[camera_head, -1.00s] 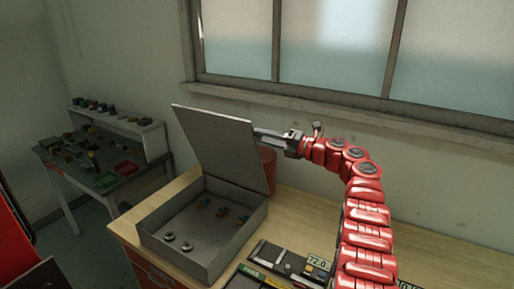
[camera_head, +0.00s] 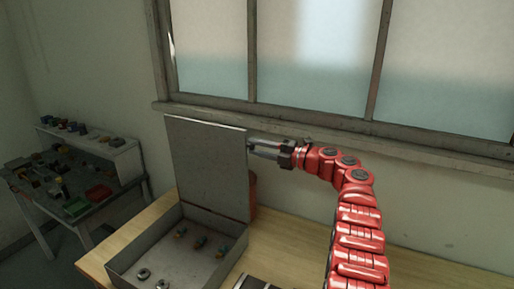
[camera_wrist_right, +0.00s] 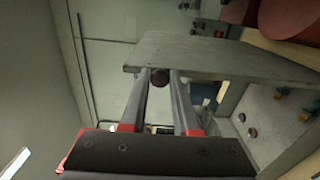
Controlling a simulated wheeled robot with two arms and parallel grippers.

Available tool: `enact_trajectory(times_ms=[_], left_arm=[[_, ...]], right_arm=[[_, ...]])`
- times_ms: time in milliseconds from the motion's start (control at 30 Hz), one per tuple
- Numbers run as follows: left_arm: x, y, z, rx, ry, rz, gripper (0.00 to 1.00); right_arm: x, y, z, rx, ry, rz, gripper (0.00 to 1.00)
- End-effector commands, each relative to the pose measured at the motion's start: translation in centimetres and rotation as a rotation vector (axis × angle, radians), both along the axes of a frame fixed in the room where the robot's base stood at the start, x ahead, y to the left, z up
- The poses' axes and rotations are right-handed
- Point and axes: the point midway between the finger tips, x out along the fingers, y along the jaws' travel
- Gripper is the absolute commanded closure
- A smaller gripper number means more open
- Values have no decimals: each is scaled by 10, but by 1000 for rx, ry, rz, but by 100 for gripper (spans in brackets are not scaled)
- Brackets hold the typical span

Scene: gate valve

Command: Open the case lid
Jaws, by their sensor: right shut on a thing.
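The grey metal case (camera_head: 127,262) sits on the wooden bench, with small parts and rings inside it. Its flat grey lid (camera_head: 205,165) stands up, close to upright, along the back of the case. My right gripper (camera_head: 250,147) reaches in from the right to the lid's upper right edge. In the right wrist view the lid (camera_wrist_right: 215,52) lies across the fingertips. A small dark round knob (camera_wrist_right: 160,77) sits between the two fingers, which are shut on it. My left gripper is out of view.
The window sill (camera_head: 300,130) and wall run close behind the lid. A reddish container (camera_head: 253,195) stands behind the lid's right side. A side table (camera_head: 50,210) with small parts and coloured trays is at the left.

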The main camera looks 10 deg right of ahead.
Motion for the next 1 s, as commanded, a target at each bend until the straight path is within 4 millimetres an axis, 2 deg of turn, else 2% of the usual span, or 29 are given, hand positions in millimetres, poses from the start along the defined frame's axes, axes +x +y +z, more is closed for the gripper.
enact_trajectory(times_ms=[100, 133, 267, 667, 833, 1000], left_arm=[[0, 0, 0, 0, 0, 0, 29], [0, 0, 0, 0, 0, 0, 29], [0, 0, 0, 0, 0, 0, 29], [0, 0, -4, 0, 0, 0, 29], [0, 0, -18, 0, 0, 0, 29], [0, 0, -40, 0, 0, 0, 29]], right_arm=[[0, 1, -1, 0, 1, 2, 100], [0, 1, -1, 0, 1, 2, 65], [0, 1, -1, -1, 1, 1, 42], [-3, -4, -1, 0, -2, 0, 41], [-18, -25, -6, -3, -1, -3, 41], [-45, -65, -8, -3, -1, -4, 41]])
